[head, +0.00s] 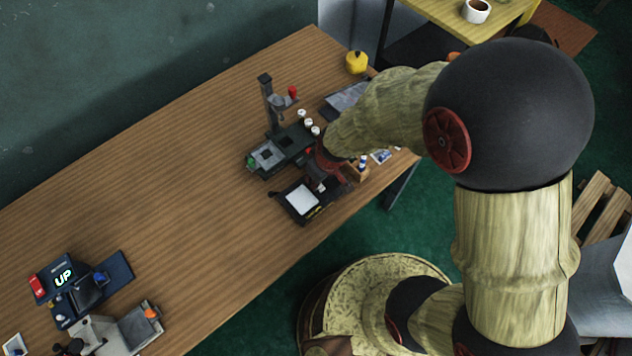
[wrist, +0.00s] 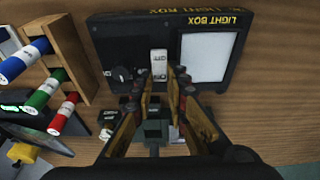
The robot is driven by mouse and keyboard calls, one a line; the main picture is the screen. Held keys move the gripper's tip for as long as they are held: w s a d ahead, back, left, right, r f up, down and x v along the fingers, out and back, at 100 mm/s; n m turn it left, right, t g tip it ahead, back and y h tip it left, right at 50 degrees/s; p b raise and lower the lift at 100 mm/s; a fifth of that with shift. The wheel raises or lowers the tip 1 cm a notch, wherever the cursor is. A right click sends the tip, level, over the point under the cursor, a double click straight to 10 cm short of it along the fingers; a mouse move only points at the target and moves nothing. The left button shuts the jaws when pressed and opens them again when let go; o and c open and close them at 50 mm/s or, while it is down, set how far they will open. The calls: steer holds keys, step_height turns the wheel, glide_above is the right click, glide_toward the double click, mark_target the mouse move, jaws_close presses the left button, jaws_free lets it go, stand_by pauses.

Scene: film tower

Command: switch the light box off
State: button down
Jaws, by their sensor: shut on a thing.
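The light box (wrist: 132,28) is a black case with yellow LIGHT BOX lettering and a pale panel (wrist: 207,57). In the head view the light box (head: 285,203) lies near the table's front edge, its panel looking white. I cannot tell whether it is lit. A white switch (wrist: 159,64) stands on the case left of the panel in the wrist view, with a dark knob beside it. My gripper (wrist: 165,82) has its fingertips at the near end of the switch, closed on it. The fingers hide where they touch. In the head view my gripper (head: 322,178) is over the box's right side.
A wooden rack (wrist: 60,60) with blue, green and red tubes stands close left of the light box in the wrist view. A dark device (head: 280,150) stands behind the box in the head view. The table's middle (head: 190,180) is clear.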

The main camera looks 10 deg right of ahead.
steer(key=shift+s+b, duration=0.1)
steer(key=shift+b, duration=0.6)
steer(key=c, duration=1.8)
jaws_free()
steer(key=shift+o, duration=0.2)
steer(key=shift+r, duration=0.15)
steer(key=shift+d+r, duration=0.1)
steer(key=shift+r, duration=0.2)
steer(key=v, duration=1.1)
steer(key=shift+s, duration=0.3)
steer(key=shift+d, duration=0.15)
